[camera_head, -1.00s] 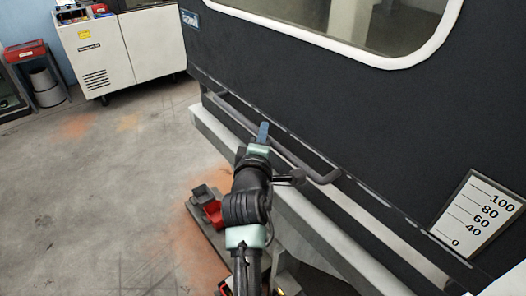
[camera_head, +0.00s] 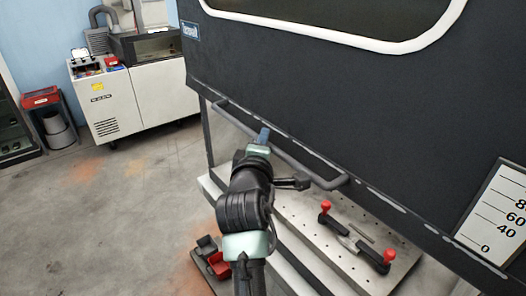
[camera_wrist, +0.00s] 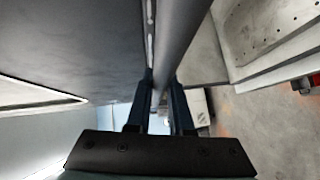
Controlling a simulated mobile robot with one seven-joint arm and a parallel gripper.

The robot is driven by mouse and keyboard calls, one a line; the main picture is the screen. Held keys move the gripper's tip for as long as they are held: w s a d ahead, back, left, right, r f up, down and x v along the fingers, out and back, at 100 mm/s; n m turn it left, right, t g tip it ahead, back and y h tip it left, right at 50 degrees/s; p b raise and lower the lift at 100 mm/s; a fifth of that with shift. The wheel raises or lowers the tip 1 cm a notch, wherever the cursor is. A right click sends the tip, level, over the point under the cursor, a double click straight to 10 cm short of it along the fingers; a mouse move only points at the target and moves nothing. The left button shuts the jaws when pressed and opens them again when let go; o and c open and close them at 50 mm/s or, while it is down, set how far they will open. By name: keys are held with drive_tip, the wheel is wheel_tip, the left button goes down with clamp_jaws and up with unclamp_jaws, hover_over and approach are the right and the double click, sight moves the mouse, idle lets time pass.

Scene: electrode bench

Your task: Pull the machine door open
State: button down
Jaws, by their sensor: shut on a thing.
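The machine door (camera_head: 300,85) is a large dark panel with a white-rimmed window, filling the upper right of the head view. Its lower edge stands clear above a perforated metal bed (camera_head: 335,225). A grey bar handle (camera_head: 315,175) runs along the door's lower edge. My gripper (camera_head: 263,136) is at the handle's left-middle part. In the wrist view, the fingers (camera_wrist: 160,105) are on either side of the handle bar (camera_wrist: 180,40), shut on it. The dark door panel (camera_wrist: 75,45) also fills the left of that view. The contact faces are partly hidden.
Red-knobbed tools (camera_head: 383,258) lie on the bed under the door. A scale plate (camera_head: 497,215) is on the door's right. Small bins (camera_head: 215,258) stand low beside my arm. A white cabinet (camera_head: 125,95) stands at back left. The floor at left is clear.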

wheel_tip(320, 180, up, 7)
drive_tip(key=p, duration=0.3)
drive_tip(key=c, duration=0.8)
unclamp_jaws()
drive_tip(key=shift+s+f, duration=0.15)
drive_tip(key=shift+s+b, duration=0.3)
drive_tip(key=shift+s, duration=0.05)
drive_tip(key=s+a+r+b, duration=0.2)
drive_tip(key=s+b, duration=0.2)
drive_tip(key=s, duration=0.7)
drive_tip(key=shift+s, duration=0.4)
